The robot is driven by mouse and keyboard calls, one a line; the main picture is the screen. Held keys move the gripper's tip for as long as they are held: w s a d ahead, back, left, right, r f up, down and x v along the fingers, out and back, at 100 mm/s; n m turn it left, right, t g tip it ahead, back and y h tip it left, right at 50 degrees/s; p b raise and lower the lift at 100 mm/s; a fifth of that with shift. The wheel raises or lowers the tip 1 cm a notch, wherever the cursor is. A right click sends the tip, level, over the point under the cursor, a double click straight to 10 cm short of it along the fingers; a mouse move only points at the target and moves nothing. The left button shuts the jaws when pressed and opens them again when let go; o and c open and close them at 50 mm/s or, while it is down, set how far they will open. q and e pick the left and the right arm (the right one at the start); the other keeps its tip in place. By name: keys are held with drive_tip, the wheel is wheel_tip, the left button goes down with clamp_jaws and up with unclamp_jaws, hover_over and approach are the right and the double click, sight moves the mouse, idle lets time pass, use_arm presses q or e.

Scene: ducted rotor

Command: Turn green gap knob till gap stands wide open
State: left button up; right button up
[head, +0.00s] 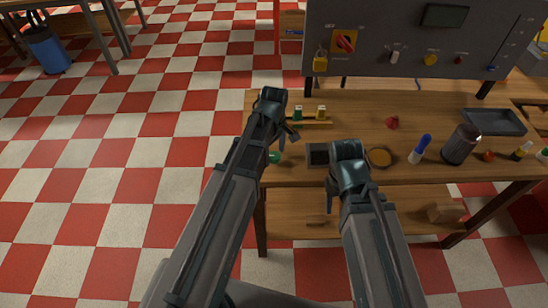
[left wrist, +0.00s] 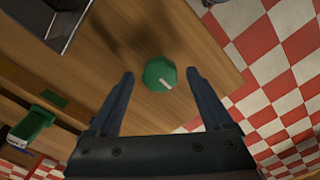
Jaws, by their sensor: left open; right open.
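The green knob (head: 274,157) sits on the table near its left front corner, partly beside my left arm in the head view. In the left wrist view the green knob (left wrist: 160,74) is faceted, with a white pointer mark toward the lower right. My left gripper (head: 286,140) is open above it. In the left wrist view the open fingers of the left gripper (left wrist: 160,80) stand on either side of the knob, apart from it. My right gripper (head: 331,195) hangs by the table's front edge, small and dark. I cannot make out the gap itself.
A dark box (head: 318,155) stands right of the knob. A grey panel (head: 425,40) rises at the back. An orange dish (head: 379,158), a blue-topped bottle (head: 420,150) and a jar (head: 461,144) stand to the right.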

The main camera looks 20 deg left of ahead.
use_arm(q)
clamp_jaws()
idle(0.5)
